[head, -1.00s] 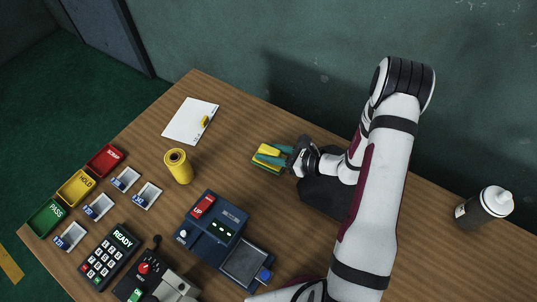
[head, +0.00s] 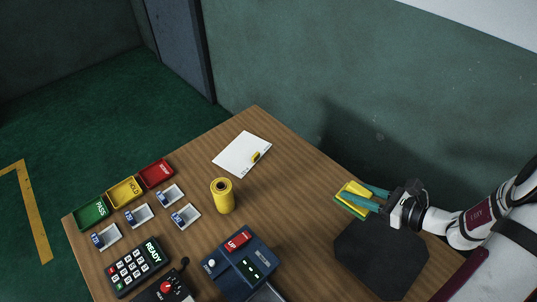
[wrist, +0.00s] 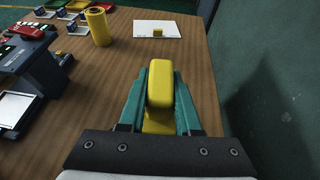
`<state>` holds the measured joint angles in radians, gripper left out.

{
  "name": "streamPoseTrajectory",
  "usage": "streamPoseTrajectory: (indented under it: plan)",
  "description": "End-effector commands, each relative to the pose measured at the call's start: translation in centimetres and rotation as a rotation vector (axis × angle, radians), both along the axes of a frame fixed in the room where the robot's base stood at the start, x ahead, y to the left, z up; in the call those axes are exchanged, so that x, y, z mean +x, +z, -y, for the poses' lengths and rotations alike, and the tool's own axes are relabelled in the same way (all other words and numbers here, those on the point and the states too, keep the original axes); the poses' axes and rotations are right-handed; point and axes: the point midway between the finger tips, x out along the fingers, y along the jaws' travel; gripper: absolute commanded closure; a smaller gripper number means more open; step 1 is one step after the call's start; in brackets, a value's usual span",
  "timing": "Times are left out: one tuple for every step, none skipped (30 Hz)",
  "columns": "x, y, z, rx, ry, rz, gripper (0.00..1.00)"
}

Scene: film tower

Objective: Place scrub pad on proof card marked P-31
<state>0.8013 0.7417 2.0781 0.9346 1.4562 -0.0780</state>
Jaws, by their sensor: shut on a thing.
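My gripper (head: 366,195), with teal fingers, is shut on the scrub pad (head: 353,190), which has a yellow grip and a green lower layer. They are at the right end of the table in the head view, over its back edge area. In the wrist view the yellow grip of the scrub pad (wrist: 160,84) sits between the two fingers (wrist: 160,105); its underside is hidden. A white card (head: 238,153) lies flat at the back of the table, apart from the pad, with a small yellow block (head: 255,156) on its right part. Its marking is too small to read.
A yellow cylinder (head: 222,196) stands in front of the white card. Several small labelled trays (head: 170,194), coloured bins (head: 124,192), a keypad (head: 139,267) and a blue device (head: 240,262) fill the left and front. Bare wood lies between the pad and the card.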

Motion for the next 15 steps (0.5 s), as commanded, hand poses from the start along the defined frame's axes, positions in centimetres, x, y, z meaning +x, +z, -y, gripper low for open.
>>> streamPoseTrajectory:
  plan:
    - [1.7, -0.2, -0.9, -0.001, 0.007, 0.001, 1.00]
    - [3.0, -0.3, -1.5, -0.001, 0.005, 0.002, 1.00]
    - [4.7, -0.4, -2.4, -0.002, 0.001, 0.002, 1.00]
    - [6.0, -0.5, -3.2, -0.001, -0.002, 0.002, 1.00]
    - [7.3, -0.5, -4.1, -0.002, -0.005, 0.002, 1.00]
    - [9.1, -0.5, -5.5, -0.001, -0.011, 0.003, 1.00]
    - [10.5, -0.4, -6.7, -0.001, -0.015, 0.003, 1.00]
    - [11.8, -0.3, -8.0, 0.000, -0.020, 0.004, 1.00]
    - [13.5, -0.2, -9.8, -0.002, -0.028, 0.004, 1.00]
    - [14.6, 0.0, -11.2, 0.000, -0.033, 0.004, 1.00]
    - [15.6, 0.1, -12.6, -0.001, -0.039, 0.002, 1.00]
    - [16.7, 0.3, -14.4, -0.001, -0.047, 0.002, 1.00]
    - [17.4, 0.4, -15.6, -0.002, -0.051, 0.002, 1.00]
    - [18.1, 0.6, -16.8, 0.000, -0.056, 0.002, 1.00]
    - [18.7, 0.7, -18.1, 0.000, -0.061, 0.002, 1.00]
